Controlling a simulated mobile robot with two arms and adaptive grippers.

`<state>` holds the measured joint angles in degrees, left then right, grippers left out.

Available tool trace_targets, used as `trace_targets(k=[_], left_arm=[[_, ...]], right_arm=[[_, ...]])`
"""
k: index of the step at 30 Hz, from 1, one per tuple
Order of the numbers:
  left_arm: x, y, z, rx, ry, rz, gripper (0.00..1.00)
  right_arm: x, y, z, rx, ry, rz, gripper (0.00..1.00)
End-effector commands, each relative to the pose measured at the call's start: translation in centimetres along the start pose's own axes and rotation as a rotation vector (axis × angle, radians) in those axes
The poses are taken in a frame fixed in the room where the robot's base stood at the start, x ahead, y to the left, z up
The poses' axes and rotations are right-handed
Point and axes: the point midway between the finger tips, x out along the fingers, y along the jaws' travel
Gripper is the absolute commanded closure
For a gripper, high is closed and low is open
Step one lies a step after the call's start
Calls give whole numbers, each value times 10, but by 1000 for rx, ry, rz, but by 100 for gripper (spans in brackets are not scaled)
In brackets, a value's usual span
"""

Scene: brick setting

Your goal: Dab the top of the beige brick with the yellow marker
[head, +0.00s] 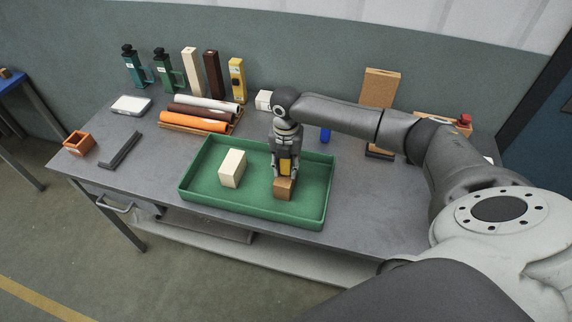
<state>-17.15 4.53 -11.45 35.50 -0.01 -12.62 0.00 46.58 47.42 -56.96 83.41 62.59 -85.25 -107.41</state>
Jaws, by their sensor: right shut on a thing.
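The beige brick (232,168) stands in the left half of a green tray (258,215) on the grey table. My right gripper (285,176) points down over the tray's right half, to the right of the beige brick and apart from it. It is shut on the yellow marker (285,168), of which a yellow part shows between the fingers. A brown brick (284,188) sits directly below the gripper. I cannot tell whether the marker touches its top, as the marker's lower end is hidden. My left gripper is not in view.
Rolls, with an orange one (194,122) in front, lie behind the tray. Bottles and upright boards line the table's back. An orange open box (79,143) and a dark bar (120,150) lie at left. The tray's walls are low.

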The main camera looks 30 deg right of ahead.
Motion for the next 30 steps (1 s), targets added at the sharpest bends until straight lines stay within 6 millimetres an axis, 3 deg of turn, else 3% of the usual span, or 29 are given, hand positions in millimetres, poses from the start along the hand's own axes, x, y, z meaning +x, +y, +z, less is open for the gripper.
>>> trace_targets(k=[30], left_arm=[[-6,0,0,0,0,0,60]], right_arm=[[1,0,0,0,1,0,85]])
